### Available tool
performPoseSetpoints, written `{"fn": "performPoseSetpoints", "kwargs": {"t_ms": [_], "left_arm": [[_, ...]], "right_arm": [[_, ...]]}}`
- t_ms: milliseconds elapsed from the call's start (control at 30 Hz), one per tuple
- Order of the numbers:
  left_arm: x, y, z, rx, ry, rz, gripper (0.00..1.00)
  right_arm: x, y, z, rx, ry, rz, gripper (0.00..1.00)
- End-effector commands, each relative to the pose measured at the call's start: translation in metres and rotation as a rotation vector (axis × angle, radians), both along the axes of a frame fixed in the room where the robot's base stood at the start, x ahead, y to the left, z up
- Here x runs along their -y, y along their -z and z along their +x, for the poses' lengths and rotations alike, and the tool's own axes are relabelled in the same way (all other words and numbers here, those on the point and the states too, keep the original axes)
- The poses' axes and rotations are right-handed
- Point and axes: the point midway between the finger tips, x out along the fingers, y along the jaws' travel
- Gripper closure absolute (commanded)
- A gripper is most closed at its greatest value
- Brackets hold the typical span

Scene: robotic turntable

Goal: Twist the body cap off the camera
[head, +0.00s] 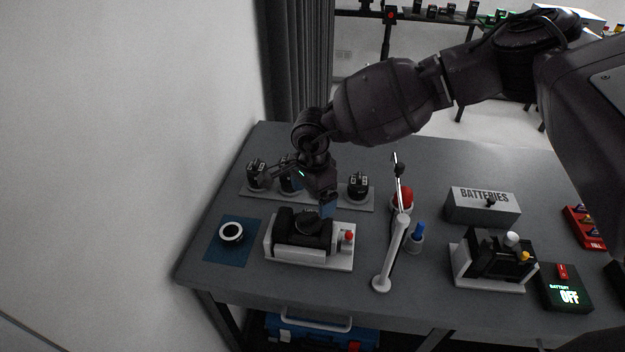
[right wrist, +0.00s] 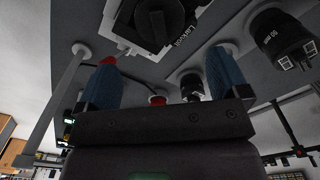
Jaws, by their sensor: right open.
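The dark camera (head: 290,238) sits on a white stand on the grey table. Its round dark body cap (head: 308,220) faces up, and a raised grip bar on it shows in the right wrist view (right wrist: 158,24). My right gripper (head: 326,203) is above and just behind the camera, at its right side in the head view. Its blue fingers (right wrist: 167,58) are apart and empty, with the cap beyond them and not between them. One finger is partly hidden in the head view. My left gripper is in neither view.
A blue mat (head: 217,251) with a white-rimmed round part (head: 231,232) lies left. A grey rack (head: 330,193) behind holds dark lenses. Clear table lies behind the rack.

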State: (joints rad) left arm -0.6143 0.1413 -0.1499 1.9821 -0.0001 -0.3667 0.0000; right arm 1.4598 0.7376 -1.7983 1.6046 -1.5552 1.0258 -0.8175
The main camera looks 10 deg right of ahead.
Motion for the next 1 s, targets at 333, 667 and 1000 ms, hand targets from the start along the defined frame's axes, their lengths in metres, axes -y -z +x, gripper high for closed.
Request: {"fn": "performPoseSetpoints", "kwargs": {"t_ms": [333, 667, 1000], "left_arm": [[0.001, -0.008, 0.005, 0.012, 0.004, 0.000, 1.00], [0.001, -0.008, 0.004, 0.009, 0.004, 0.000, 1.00], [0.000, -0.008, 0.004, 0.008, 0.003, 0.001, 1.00]], "right_arm": [[0.000, 0.051, 0.000, -0.002, 0.000, -0.001, 0.07], [0.000, 0.068, 0.000, 0.000, 0.000, 0.000, 0.07], [0.000, 0.068, 0.000, 0.000, 0.000, 0.000, 0.25]]}}
